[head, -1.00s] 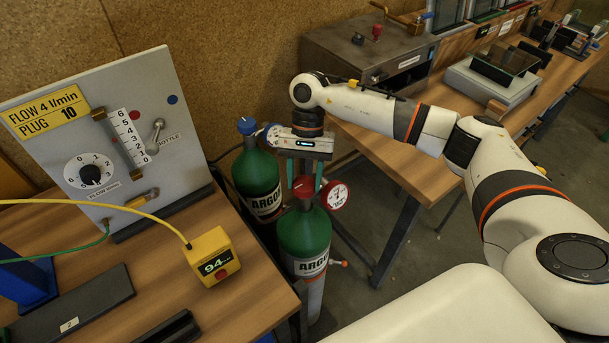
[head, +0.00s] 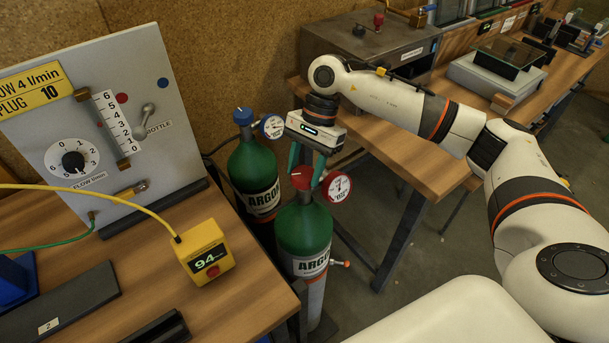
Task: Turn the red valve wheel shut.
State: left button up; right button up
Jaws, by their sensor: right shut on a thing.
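The red valve wheel (head: 302,178) sits on top of the front green argon cylinder (head: 304,230). My right gripper (head: 305,177) reaches down over it from above, its green fingers on either side of the wheel, shut on it. The fingers hide part of the wheel's rim. A red-rimmed gauge (head: 337,187) stands just right of the wheel, close to the right finger. My left gripper is not in view.
A second argon cylinder (head: 253,175) with a blue knob (head: 243,116) and blue-rimmed gauge (head: 272,126) stands behind left. A bench with a flow panel (head: 130,70) and yellow meter box (head: 205,250) is at left. Another wooden bench (head: 400,165) lies behind my right arm.

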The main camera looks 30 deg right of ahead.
jog(key=m+t+b, duration=0.1)
jog(key=m+b, duration=0.1)
jog(key=m, duration=0.1)
jog(key=m+t+b, duration=0.1)
jog(key=m+b, duration=0.2)
jog(key=shift+s+f+t+b, duration=0.15)
jog(key=shift+f+t+b, duration=0.05)
jog(key=shift+t+b, duration=0.1)
jog(key=m+t+b, duration=0.1)
jog(key=m+b, duration=0.1)
jog(key=m, duration=0.1)
jog(key=shift+s+r+m, duration=0.1)
jog(key=shift+m, duration=0.3)
jog(key=shift+r+m+t+h+b, duration=0.1)
jog(key=shift+m+t+h+b, duration=0.3)
jog(key=shift+m+b, duration=0.7)
jog(key=shift+m, duration=0.3)
jog(key=o, duration=1)
jog(key=v, duration=1.2)
jog(key=shift+s, duration=0.2)
